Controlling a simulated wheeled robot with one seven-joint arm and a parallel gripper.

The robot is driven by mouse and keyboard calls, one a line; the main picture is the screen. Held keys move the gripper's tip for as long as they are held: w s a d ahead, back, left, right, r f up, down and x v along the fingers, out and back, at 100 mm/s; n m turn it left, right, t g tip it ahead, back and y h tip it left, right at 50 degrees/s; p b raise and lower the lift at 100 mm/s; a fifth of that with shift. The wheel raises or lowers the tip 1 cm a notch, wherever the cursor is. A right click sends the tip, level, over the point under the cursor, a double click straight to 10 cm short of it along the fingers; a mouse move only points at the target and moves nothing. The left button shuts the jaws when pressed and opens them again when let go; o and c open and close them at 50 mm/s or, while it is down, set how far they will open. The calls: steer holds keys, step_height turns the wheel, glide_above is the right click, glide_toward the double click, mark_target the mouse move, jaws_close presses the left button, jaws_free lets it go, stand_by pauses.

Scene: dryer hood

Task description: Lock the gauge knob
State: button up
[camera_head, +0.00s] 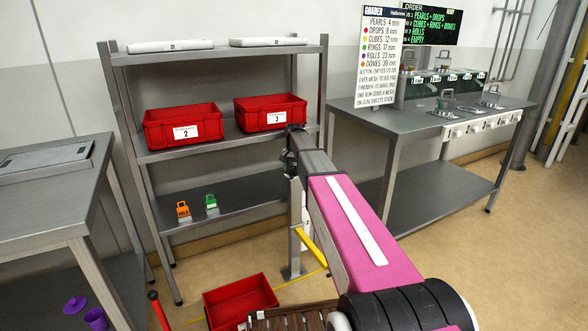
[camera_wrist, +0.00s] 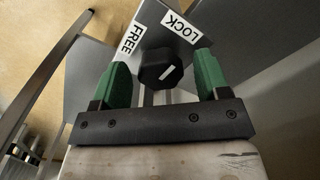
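The gauge knob (camera_wrist: 158,68) is black and many-sided, with a short white mark on its face. It sits at a grey plate (camera_wrist: 160,22) that carries a FREE label (camera_wrist: 131,37) and a LOCK label (camera_wrist: 181,27). The white mark slants up to the right; I cannot tell exactly which label it points at. My gripper (camera_wrist: 162,64) is open, with one green finger on each side of the knob and gaps visible between. In the head view my gripper (camera_head: 291,160) is at the top of a grey post (camera_head: 296,225), and the knob is hidden there.
A shelf rack (camera_head: 225,140) with red bins (camera_head: 182,128) stands behind the post. A red crate (camera_head: 240,301) lies on the floor near the post, by a yellow bar (camera_head: 312,247). Workbenches stand at left (camera_head: 50,200) and right (camera_head: 400,122).

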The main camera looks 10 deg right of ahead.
mark_target(294, 168)
step_height(294, 168, up, 11)
stand_by(0.6)
steer(key=shift+f, duration=0.15)
steer(key=s+f+n, duration=0.2)
steer(key=s+f, duration=0.6)
steer(key=s, duration=0.4)
steer(key=s+f+n, duration=0.1)
steer(key=s+f, duration=0.7)
steer(key=s, duration=0.4)
steer(key=s+f+n, duration=0.2)
steer(key=s+f, duration=0.6)
steer(key=s, duration=0.5)
steer(key=shift+n, duration=0.3)
